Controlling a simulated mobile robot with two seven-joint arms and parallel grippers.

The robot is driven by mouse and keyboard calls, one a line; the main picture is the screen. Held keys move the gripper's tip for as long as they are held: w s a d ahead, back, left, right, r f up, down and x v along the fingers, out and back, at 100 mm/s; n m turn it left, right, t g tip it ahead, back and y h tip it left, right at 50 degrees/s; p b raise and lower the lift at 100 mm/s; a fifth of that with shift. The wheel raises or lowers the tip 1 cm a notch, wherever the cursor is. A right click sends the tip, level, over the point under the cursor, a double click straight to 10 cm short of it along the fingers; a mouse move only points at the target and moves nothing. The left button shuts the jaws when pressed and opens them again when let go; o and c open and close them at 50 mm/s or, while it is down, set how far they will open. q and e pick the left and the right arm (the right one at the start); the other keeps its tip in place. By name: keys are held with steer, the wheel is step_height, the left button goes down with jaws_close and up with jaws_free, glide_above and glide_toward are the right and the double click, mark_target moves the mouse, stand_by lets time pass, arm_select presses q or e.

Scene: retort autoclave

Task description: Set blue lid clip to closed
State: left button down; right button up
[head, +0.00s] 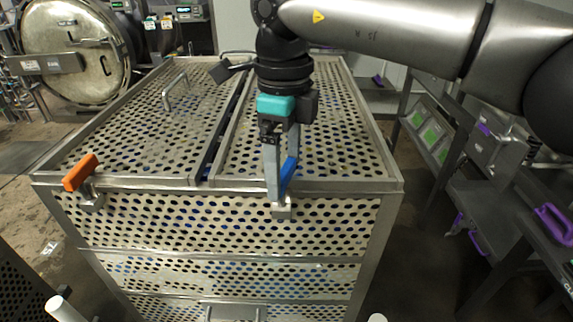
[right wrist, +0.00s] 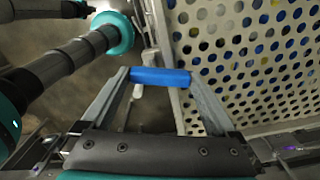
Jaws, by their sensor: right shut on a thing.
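The blue lid clip (head: 289,172) is at the front right edge of a perforated metal crate (head: 225,187). Its handle stands up from a metal bracket (head: 282,210) on the front rim and slants toward the lid. My right gripper (head: 279,180) reaches down from above and is shut on the blue clip. In the right wrist view the blue clip (right wrist: 160,77) spans between the two fingertips. The fingers hide part of the clip in the head view. My left gripper is not in view.
An orange clip (head: 80,173) sits at the crate's front left corner. The right perforated lid (head: 345,140) and left lid (head: 150,130) lie flat, with a handle (head: 174,92) on the left one. A round autoclave door (head: 75,50) stands back left. A dark shelf (head: 500,200) stands right.

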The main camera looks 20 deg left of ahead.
steer(key=shift+a+r+n, duration=0.1)
steer(key=shift+a+n, duration=0.1)
steer(key=shift+n, duration=1.5)
steer(key=o, duration=1)
step_height(320, 180, up, 15)
steer(key=shift+r+p, duration=0.15)
steer(key=shift+p, duration=0.25)
